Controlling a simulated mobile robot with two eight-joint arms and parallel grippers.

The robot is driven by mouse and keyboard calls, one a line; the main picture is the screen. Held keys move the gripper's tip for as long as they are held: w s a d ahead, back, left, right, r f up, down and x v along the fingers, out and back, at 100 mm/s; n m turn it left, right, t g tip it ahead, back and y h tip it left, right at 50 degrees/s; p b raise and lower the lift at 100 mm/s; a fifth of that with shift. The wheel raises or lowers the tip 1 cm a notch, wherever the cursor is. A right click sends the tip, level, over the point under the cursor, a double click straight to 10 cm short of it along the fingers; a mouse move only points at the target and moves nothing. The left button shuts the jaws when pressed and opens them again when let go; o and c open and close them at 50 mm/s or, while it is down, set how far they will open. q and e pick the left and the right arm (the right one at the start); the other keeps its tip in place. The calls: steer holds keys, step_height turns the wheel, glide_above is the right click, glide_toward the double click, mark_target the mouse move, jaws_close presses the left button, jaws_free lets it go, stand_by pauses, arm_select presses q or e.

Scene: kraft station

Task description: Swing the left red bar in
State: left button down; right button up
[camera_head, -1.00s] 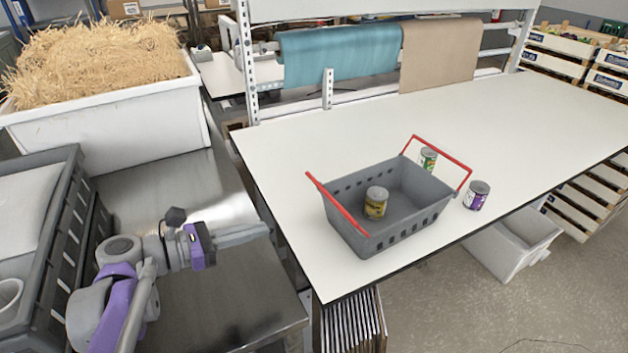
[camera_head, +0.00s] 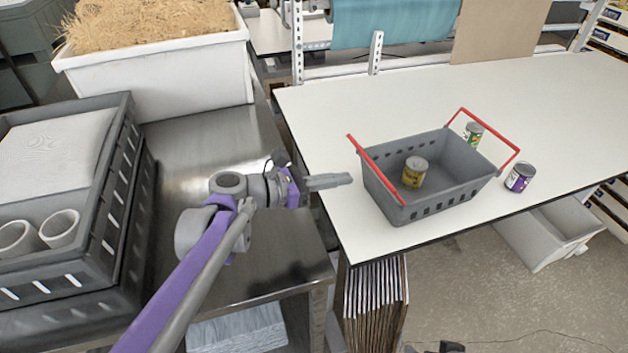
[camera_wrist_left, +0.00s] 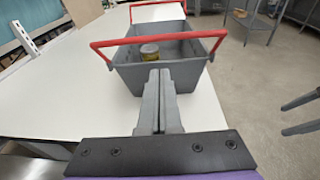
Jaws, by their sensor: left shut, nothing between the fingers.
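A grey basket (camera_head: 442,198) with two red bars stands on the white table. Its left red bar (camera_head: 376,170) leans outward over the left end, towards my gripper. The right red bar (camera_head: 494,137) leans outward over the right end. A yellow can (camera_head: 414,172) stands inside the basket. My left gripper (camera_head: 349,179) is shut and empty, just left of the left bar and apart from it. In the left wrist view, the fingers (camera_wrist_left: 160,75) point at the basket's near end, with the left red bar (camera_wrist_left: 157,40) across beyond their tips.
A green-labelled can (camera_head: 474,134) stands behind the basket and a purple-labelled can (camera_head: 520,177) to its right. A grey crate (camera_head: 118,185) and a white bin of straw (camera_head: 160,75) are at left. The table's left part is clear.

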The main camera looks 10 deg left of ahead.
mark_target(369, 161)
arm_select(q)
steer(key=shift+w+d+r+p, duration=0.15)
steer(key=shift+w+d+r, duration=0.3)
steer(key=shift+d+r, duration=0.2)
steer(key=shift+w+d+r+p, duration=0.15)
steer(key=shift+w+d+r, duration=0.25)
steer(key=shift+d+r, duration=0.15)
steer(key=shift+w+d+r+g+y+p, duration=0.1)
steer(key=shift+d+r+g+y+p, duration=0.1)
steer(key=shift+g+y+p, duration=0.15)
